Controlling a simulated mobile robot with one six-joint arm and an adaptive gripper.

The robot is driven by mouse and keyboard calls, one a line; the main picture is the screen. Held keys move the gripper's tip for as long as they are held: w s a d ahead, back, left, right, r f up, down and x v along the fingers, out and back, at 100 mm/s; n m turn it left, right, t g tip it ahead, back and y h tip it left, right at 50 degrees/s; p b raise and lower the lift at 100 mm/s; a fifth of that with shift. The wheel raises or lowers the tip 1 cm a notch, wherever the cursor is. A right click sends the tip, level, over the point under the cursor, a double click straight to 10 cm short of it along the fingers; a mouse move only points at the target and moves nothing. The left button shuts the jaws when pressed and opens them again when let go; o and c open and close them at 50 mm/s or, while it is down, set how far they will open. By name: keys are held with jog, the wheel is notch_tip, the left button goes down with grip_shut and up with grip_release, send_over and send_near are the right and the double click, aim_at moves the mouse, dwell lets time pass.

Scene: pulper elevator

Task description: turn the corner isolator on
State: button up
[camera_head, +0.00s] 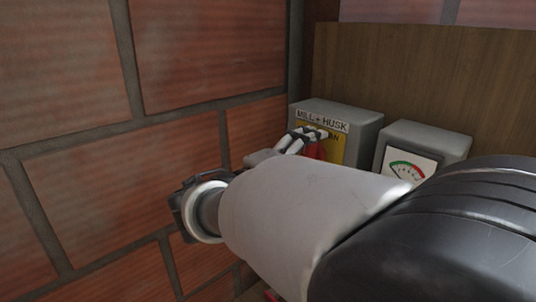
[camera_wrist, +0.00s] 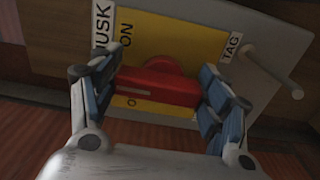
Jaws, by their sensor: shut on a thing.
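The corner isolator is a grey box (camera_head: 365,122) labelled "MILL + HUSK", on the wooden board in the corner. It has a yellow plate (camera_wrist: 185,40) marked "ON" and a red rotary handle (camera_wrist: 160,82). In the head view only part of the red handle (camera_head: 318,151) shows behind my arm. My gripper (camera_wrist: 160,88) is shut on the handle, one finger on each end of its red bar. In the head view the fingertips of my gripper (camera_head: 308,135) are at the yellow plate. I cannot tell which mark the handle points to.
A second grey box with a dial gauge (camera_head: 410,166) stands just right of the isolator. A brick wall (camera_head: 200,55) runs close on the left. A grey peg (camera_wrist: 282,75) sticks out of the isolator near a "TAG" label (camera_wrist: 230,46). My arm hides the lower right.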

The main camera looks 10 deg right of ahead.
jog(key=o, duration=1.1)
jog(key=shift+c, duration=0.2)
jog(key=v, duration=1.2)
